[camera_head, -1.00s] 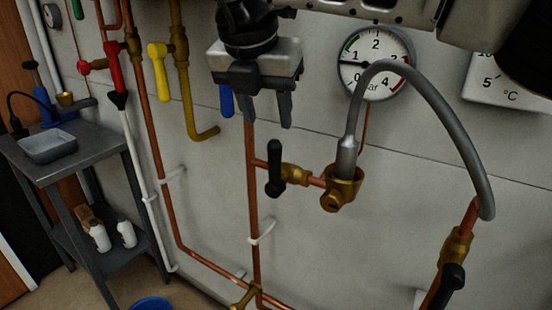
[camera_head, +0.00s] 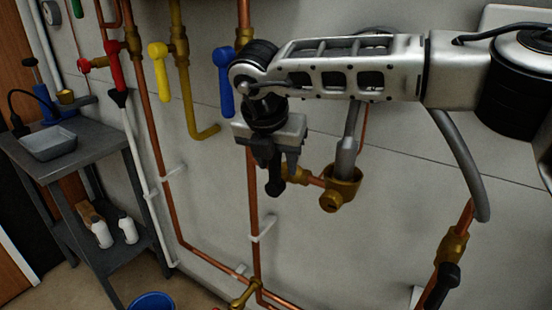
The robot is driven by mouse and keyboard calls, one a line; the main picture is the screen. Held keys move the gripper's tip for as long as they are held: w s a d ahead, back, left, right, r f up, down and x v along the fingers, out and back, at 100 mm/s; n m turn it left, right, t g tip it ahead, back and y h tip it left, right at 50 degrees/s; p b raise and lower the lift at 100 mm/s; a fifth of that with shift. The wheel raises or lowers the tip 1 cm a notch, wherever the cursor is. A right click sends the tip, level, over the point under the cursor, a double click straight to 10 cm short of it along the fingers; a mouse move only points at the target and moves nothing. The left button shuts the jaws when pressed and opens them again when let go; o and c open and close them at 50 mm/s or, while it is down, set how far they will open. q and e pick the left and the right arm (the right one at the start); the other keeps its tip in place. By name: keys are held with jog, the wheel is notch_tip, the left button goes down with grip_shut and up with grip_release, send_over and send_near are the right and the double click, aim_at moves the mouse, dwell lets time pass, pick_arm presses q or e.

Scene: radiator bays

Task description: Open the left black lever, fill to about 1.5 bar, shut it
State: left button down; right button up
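The left black lever (camera_head: 275,187) hangs down at the brass valve (camera_head: 295,174) on the copper pipe. My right gripper (camera_head: 277,163) has come in from the right and is at the lever's upper part, fingers pointing down. Its fingers look apart, with the lever between or just behind them; I cannot tell whether they touch it. My forearm hides the pressure gauge, so its needle cannot be read. A grey hose runs from the brass fitting (camera_head: 340,190) to the right valve, which has a second black lever (camera_head: 441,287). My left gripper is not in view.
A blue lever (camera_head: 224,82), a yellow lever (camera_head: 159,70) and a red lever (camera_head: 114,67) hang on pipes to the left. A grey bench (camera_head: 90,150) with a tray stands at left. A blue bucket (camera_head: 152,302) is on the floor.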

grip_shut()
jog(key=shift+w+a+r+g+h+p, duration=0.2)
jog(key=shift+a+g+h+p, duration=0.15)
jog(key=shift+h+p, duration=0.2)
jog(key=shift+w+a+f+n+g+h+p, duration=0.1)
jog(key=shift+w+a+n+g+h+p, duration=0.15)
jog(key=shift+h+p, duration=0.35)
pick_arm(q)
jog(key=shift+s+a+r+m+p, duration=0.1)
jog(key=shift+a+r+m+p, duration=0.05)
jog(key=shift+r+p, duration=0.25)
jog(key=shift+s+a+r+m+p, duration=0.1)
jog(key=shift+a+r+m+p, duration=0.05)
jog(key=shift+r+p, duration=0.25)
pick_arm(e)
jog(key=shift+w+a+f+g+h, duration=0.2)
jog(key=shift+a+g+h, duration=0.1)
jog(key=shift+g+h, duration=0.25)
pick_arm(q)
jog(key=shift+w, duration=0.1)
pick_arm(e)
jog(key=shift+n, duration=0.25)
jog(key=shift+o, duration=0.3)
grip_release()
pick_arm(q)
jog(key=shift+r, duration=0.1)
